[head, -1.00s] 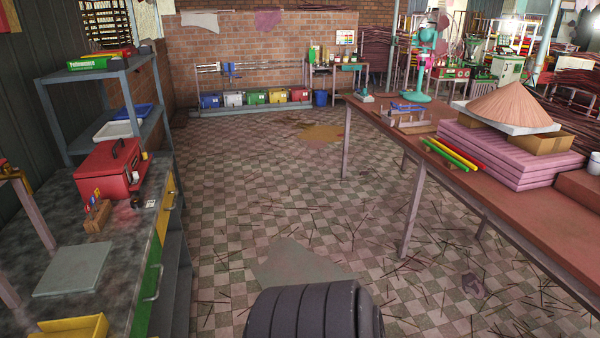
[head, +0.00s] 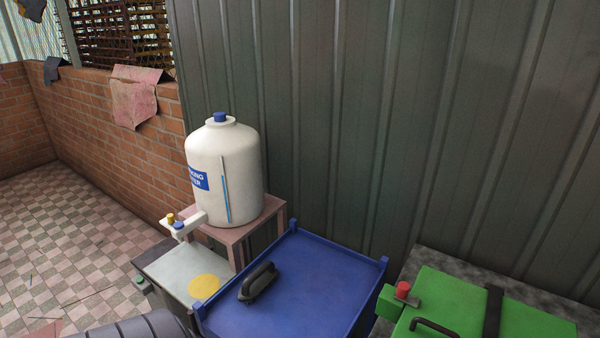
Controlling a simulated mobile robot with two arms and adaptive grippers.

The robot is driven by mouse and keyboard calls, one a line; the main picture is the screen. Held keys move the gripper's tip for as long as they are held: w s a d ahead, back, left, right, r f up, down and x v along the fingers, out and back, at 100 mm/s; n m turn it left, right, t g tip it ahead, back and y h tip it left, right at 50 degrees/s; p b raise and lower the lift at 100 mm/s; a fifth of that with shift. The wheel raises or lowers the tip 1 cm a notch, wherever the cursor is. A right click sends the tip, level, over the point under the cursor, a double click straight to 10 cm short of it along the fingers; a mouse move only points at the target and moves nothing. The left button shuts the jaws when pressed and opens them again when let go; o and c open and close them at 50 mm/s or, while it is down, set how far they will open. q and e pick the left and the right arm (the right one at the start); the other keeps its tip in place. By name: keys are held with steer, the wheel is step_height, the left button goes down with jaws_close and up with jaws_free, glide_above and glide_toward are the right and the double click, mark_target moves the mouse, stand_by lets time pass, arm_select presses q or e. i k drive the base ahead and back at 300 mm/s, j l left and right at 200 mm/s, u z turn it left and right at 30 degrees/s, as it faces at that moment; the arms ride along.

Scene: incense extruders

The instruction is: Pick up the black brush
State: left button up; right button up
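A black object with an arched handle, which looks like the black brush (head: 258,283), lies on the blue tray-like surface (head: 310,290) in the head view. It sits near the left edge of that surface, and its underside is hidden. Neither of my grippers is in view, so their distance from the brush does not show.
A white water dispenser (head: 225,170) stands on a pinkish stand (head: 238,234) behind the brush. A grey surface with a yellow disc (head: 204,287) is to the left. A green case (head: 480,312) is at right. A corrugated wall (head: 400,120) closes off the back; checkered floor (head: 60,240) lies left.

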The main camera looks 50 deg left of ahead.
mark_target(260, 279)
steer(key=u, duration=1.9)
steer(key=z, duration=2.15)
steer(key=u, duration=2.15)
steer(key=i+j, duration=0.1)
steer(key=j, duration=0.15)
steer(key=j+z, duration=0.1)
steer(key=j, duration=0.15)
steer(key=i, duration=0.05)
